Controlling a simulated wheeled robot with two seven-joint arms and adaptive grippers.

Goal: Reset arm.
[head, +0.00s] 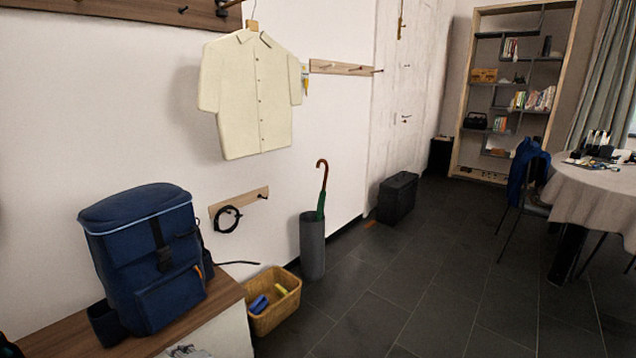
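Neither of my grippers shows in the head view, and no part of either arm can be made out for certain. Whether they are open or shut is hidden. The task names no object. A round table (595,197) with a pale cloth stands at the right edge, with several small items on top. A dark chair with a blue garment (527,168) over its back stands beside it.
A blue backpack (150,262) sits on a wooden bench (226,291) at the lower left. A wicker basket (274,317), a grey umbrella stand (312,247) and a black case (398,198) line the wall. A shirt (250,98) hangs above. The dark tiled floor is clear in the middle.

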